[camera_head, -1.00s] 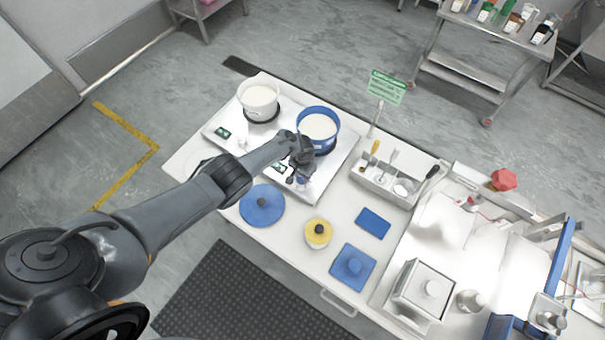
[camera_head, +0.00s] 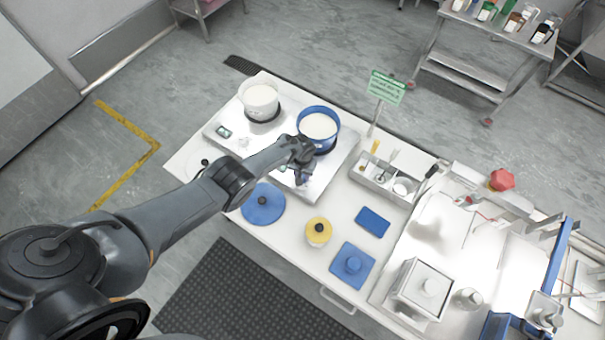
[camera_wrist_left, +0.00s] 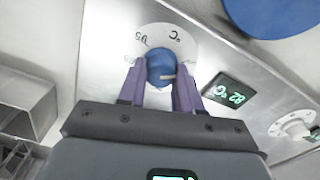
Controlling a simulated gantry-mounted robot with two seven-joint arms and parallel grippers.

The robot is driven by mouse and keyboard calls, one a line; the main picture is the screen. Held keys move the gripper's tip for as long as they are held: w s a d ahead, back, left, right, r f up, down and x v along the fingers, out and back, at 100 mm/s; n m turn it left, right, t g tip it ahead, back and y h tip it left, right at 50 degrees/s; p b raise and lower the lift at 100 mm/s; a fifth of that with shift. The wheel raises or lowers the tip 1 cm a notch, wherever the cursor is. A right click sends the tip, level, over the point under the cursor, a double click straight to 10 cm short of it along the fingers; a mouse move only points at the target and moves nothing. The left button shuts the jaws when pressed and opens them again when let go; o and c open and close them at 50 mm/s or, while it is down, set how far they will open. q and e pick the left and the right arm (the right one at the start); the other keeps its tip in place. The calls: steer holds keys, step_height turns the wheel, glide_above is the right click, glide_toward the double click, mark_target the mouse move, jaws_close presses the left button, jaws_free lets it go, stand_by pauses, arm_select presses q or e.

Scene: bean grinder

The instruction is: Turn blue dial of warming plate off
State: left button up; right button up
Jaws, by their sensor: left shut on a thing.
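The blue dial (camera_wrist_left: 160,68) sits on the silver front of the warming plate (camera_wrist_left: 235,72), on a white disc marked "°C" and "95". A pale pointer line shows on the dial. My left gripper (camera_wrist_left: 160,80) has one finger on each side of the dial and is shut on it. A small display reading 82 °C (camera_wrist_left: 229,92) is beside it. In the head view the left gripper (camera_head: 304,180) reaches down at the front of the warming plate (camera_head: 335,172), hiding the dial. A blue pot (camera_head: 334,117) with white contents stands on that plate. My right gripper is not in view.
A white pot (camera_head: 259,97) stands on the other plate, which has a white dial (camera_wrist_left: 292,125). A round blue lid (camera_head: 263,204), a yellow lid (camera_head: 318,232) and a square blue lid (camera_head: 352,264) lie in front. A metal utensil tray (camera_head: 385,184) is on the right.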

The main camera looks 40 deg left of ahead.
arm_select(q)
steer(key=o, duration=1)
steer(key=shift+o, duration=0.2)
steer(key=shift+r, duration=0.15)
step_height(320, 180, up, 9)
steer(key=p, duration=0.7)
steer(key=shift+r+p, duration=0.65)
steer(key=shift+r, duration=0.15)
